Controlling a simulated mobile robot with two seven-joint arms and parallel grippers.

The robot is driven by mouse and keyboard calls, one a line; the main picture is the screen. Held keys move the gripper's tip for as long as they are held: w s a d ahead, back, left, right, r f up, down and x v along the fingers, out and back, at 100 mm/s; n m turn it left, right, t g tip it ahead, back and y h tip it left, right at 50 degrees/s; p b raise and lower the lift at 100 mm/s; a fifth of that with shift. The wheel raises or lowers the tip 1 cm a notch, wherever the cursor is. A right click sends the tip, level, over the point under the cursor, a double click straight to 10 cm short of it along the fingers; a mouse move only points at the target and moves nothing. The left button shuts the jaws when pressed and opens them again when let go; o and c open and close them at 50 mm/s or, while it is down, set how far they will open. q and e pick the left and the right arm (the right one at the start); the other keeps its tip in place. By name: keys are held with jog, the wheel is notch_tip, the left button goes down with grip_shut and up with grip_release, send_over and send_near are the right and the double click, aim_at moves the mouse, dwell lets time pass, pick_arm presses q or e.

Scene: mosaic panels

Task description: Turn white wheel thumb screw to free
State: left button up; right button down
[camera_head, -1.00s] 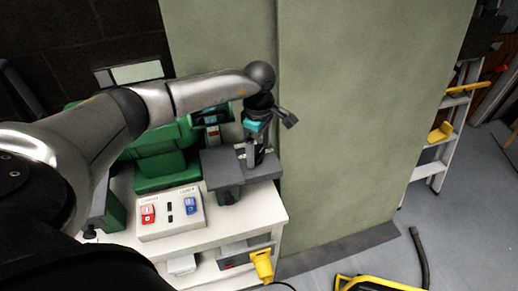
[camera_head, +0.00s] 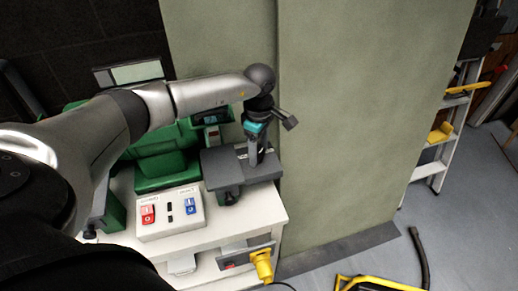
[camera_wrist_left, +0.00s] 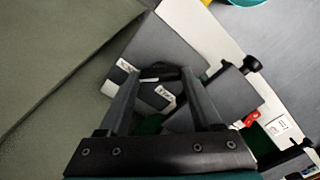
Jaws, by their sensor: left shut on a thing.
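The thumb screw (camera_wrist_left: 160,72) shows as a small dark piece on a grey plate (camera_wrist_left: 165,42) in the left wrist view. White labels (camera_wrist_left: 164,94) lie on both sides of it; their print is too small to read surely. My left gripper (camera_wrist_left: 160,76) points at the plate, with its fingertips on either side of the screw and shut on it. In the head view my left gripper (camera_head: 253,162) reaches down onto the grey block at the right end of the bench. The screw is hidden there. My right gripper is not in view.
A green machine (camera_head: 165,160) stands behind a switch box (camera_head: 170,212) with red and blue switches on a white bench (camera_head: 270,213). A greenish wall panel (camera_head: 350,110) rises close to the gripper's right. A yellow plug (camera_head: 262,264) hangs at the bench front. A ladder (camera_head: 440,150) stands far right.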

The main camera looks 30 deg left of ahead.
pick_arm(q)
jog(key=shift+c, duration=0.9)
jog(key=shift+n, duration=0.3)
jog(key=n, duration=0.3)
jog(key=n+p, duration=0.1)
jog(key=n, duration=0.4)
jog(key=shift+r, duration=0.1)
jog(key=n+p, duration=0.1)
jog(key=n, duration=0.3)
jog(key=shift+n+p, duration=0.7)
jog(key=shift+n, duration=2)
